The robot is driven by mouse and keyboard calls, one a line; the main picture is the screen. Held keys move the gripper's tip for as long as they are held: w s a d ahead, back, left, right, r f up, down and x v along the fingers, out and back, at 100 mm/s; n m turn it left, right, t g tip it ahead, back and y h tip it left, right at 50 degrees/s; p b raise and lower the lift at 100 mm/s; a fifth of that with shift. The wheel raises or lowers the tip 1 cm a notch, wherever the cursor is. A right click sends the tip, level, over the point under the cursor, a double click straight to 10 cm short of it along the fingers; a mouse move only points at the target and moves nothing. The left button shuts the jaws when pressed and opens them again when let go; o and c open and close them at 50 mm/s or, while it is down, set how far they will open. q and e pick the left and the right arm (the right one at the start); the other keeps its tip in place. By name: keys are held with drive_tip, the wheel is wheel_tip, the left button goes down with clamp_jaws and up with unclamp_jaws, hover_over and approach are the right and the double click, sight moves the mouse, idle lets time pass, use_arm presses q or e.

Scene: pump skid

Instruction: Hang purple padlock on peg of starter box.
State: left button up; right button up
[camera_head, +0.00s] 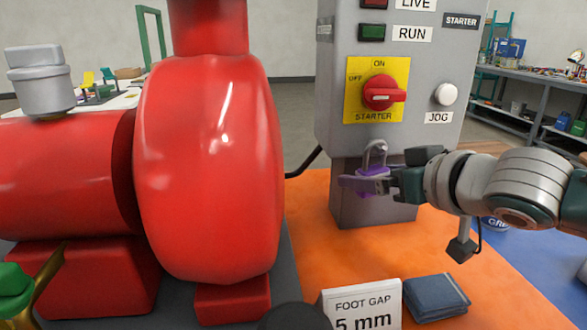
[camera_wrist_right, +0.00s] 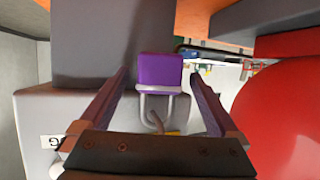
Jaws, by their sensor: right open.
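The purple padlock (camera_head: 374,181) is upright below the front panel of the grey starter box (camera_head: 340,95), with its silver shackle up. In the right wrist view the padlock (camera_wrist_right: 160,70) lies between the two fingers, with a gap on each side. A thin bent rod, which looks like the peg (camera_wrist_right: 156,121), shows within the shackle loop; exact contact is hard to tell. My right gripper (camera_head: 374,184) is open around the padlock, reaching in from the right; it also shows in the wrist view (camera_wrist_right: 160,92). My left gripper is not in view.
A large red pump (camera_head: 210,165) stands close to the left of the box. A "FOOT GAP 5 mm" card (camera_head: 362,305) and a folded blue cloth (camera_head: 436,297) are on the orange surface in front. A red rotary switch (camera_head: 383,93) is above the padlock.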

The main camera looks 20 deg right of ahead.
drive_tip(key=p+v, duration=0.2)
drive_tip(key=v, duration=0.7)
drive_tip(key=shift+s+r, duration=0.2)
drive_tip(key=shift+s, duration=0.15)
drive_tip(key=s+a+r+n+g+p, duration=0.1)
drive_tip(key=s+a+r+g+p, duration=0.15)
drive_tip(key=s+a+p, duration=0.35)
drive_tip(key=s+a+r+g+p, duration=0.1)
drive_tip(key=s+g+p, duration=0.25)
drive_tip(key=s, duration=0.35)
drive_tip(key=s+a+r+n+g+p, duration=0.1)
drive_tip(key=s+a+r+g+p, duration=0.1)
drive_tip(key=s+a+g+p, duration=0.4)
wheel_tip(320, 180, up, 35)
drive_tip(key=d+t+p, duration=0.2)
drive_tip(key=p, duration=3.2)
drive_tip(key=shift+s, duration=0.45)
drive_tip(key=shift+d, duration=0.1)
